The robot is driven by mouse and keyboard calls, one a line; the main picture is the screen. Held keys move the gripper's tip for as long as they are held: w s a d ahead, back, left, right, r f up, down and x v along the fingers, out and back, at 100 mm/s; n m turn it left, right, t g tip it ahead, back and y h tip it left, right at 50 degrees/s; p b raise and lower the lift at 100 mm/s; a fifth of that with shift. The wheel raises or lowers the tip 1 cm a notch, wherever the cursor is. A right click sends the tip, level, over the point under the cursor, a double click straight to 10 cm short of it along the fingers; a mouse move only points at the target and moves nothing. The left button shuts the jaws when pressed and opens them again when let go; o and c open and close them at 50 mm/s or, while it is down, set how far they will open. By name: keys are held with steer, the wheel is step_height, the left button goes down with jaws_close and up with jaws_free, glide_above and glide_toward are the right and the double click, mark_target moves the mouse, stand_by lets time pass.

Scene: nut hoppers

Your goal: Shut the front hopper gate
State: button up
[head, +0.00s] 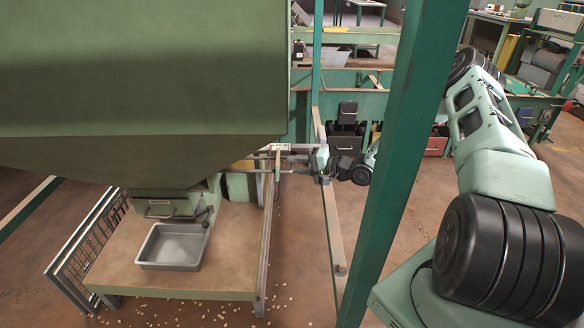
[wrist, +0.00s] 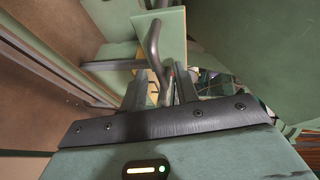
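The large green hopper (head: 150,90) fills the upper left of the head view. Under it is a gate housing with a small handle (head: 160,210), above a grey tray (head: 173,248). My gripper (head: 313,160) is to the right of the hopper, beside a pale bar with a small label (head: 281,147). In the wrist view, my gripper's two dark fingers (wrist: 158,92) stand apart. A dark bent lever (wrist: 154,45) shows between and beyond them, in front of a green plate (wrist: 172,32). I cannot tell whether the fingers touch it, or whether the gate is open.
A wooden-topped stand (head: 225,255) bears the tray. A green post (head: 395,150) rises between the stand and my arm. Nuts lie scattered on the floor (head: 230,308). Shelves and benches stand at the back.

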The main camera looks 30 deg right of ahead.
steer(key=shift+x, duration=1)
jaws_close()
steer(key=shift+w+a+p, duration=0.1)
steer(key=shift+w+a, duration=0.4)
steer(key=shift+a, duration=0.25)
steer(key=shift+w+a+p, duration=0.15)
steer(key=shift+w+a, duration=0.35)
steer(key=shift+a, duration=0.25)
steer(key=shift+w+a+p, duration=0.1)
steer(key=shift+w+a, duration=0.4)
steer(key=shift+a, duration=0.25)
steer(key=shift+r, duration=0.1)
jaws_free()
steer(key=shift+a, duration=0.1)
